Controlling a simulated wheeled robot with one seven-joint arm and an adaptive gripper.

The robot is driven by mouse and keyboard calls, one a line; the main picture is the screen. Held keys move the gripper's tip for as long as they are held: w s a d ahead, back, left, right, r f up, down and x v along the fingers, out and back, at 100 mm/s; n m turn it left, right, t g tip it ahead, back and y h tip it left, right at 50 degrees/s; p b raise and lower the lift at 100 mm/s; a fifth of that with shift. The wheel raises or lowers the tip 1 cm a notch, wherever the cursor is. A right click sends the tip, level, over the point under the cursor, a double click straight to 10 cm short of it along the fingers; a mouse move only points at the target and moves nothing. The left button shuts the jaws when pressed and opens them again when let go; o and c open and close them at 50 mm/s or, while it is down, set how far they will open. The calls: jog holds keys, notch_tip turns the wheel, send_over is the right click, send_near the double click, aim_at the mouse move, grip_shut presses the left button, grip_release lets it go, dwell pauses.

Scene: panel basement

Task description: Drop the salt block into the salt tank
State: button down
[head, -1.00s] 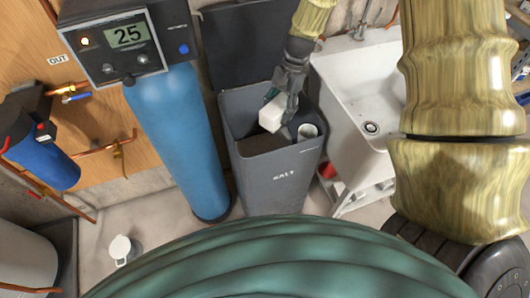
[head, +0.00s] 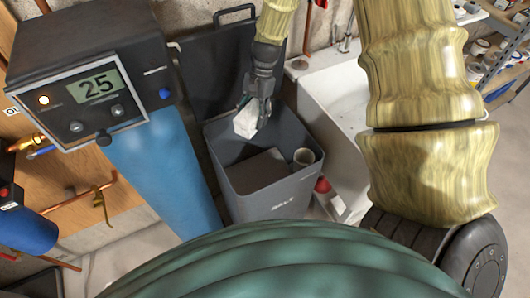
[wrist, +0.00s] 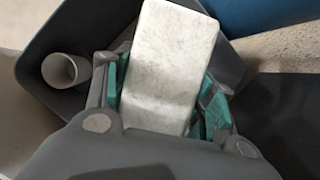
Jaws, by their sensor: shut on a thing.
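The white salt block (head: 246,121) is held in my gripper (head: 258,108), above the open salt tank (head: 283,197). In the wrist view the block (wrist: 170,60) sits between the teal pads of my gripper (wrist: 163,100), with its far end sticking out past them. The tank is a grey bin with "SALT" on its front. Its lid (head: 222,70) stands open behind it. Inside are a grey inner surface (head: 255,171) and a white tube (head: 304,156); the tube also shows in the wrist view (wrist: 66,70). The tank floor is hidden.
A blue cylinder (head: 165,175) with a control head (head: 85,75) reading 25 stands left of the tank. A white sink (head: 335,105) is to the right. A red object (head: 322,185) lies low beside the tank. Shelves (head: 500,55) stand far right.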

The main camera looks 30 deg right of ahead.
jog(key=shift+f+b, duration=1.8)
jog(key=shift+f, duration=0.55)
jog(key=shift+c, duration=2.2)
grip_release()
jog(key=v, duration=1.2)
